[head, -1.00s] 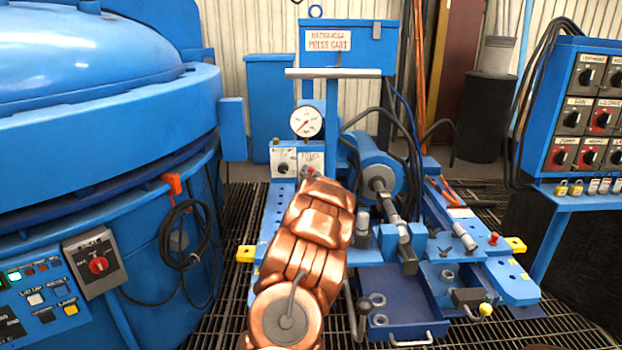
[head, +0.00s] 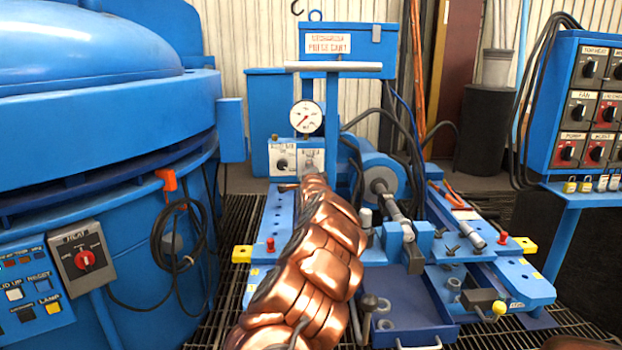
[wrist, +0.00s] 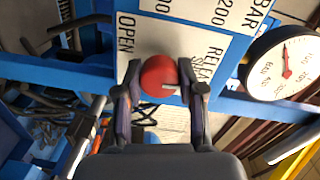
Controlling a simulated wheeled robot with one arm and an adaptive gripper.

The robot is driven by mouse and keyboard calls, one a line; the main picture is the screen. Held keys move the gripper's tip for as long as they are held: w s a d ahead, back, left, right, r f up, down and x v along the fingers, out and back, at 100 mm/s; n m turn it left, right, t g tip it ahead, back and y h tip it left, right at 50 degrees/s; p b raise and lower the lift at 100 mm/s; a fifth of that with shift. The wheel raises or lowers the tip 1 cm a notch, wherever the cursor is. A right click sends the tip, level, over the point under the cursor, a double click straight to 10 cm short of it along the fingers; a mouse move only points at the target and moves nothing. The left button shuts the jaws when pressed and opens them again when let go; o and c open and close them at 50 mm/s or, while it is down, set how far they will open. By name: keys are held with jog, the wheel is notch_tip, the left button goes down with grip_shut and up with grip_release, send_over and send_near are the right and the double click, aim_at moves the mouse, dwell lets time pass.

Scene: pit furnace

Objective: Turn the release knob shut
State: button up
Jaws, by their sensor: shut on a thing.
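The release knob (wrist: 155,70) is a round red knob with a pale mark on it, in the wrist view. It sits on a white plate (wrist: 190,42) lettered OPEN and RELEASE, the lettering turned sideways. My gripper (wrist: 163,84) is shut on the knob, one finger on each side. In the head view my copper-coloured arm reaches up to the release plate (head: 311,159) on the blue press cart (head: 340,53), and hides the knob and most of the gripper. A round pressure gauge (head: 306,117) is just above the plate; it also shows in the wrist view (wrist: 284,64).
A second knob plate (head: 283,159) stands left of the release plate. A horizontal bar (head: 333,67) crosses above the gauge. The blue furnace (head: 100,120) fills the left, with a hanging cable (head: 180,240). A switch panel (head: 588,110) stands right.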

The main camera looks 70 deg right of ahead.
jog(key=shift+f+m, duration=0.1)
jog(key=shift+m, duration=0.4)
jog(key=o, duration=1.1)
jog(key=shift+o, duration=0.2)
jog(key=shift+s+a, duration=0.1)
jog(key=v, duration=1.1)
jog(key=shift+a, duration=0.3)
jog(key=shift+s, duration=0.15)
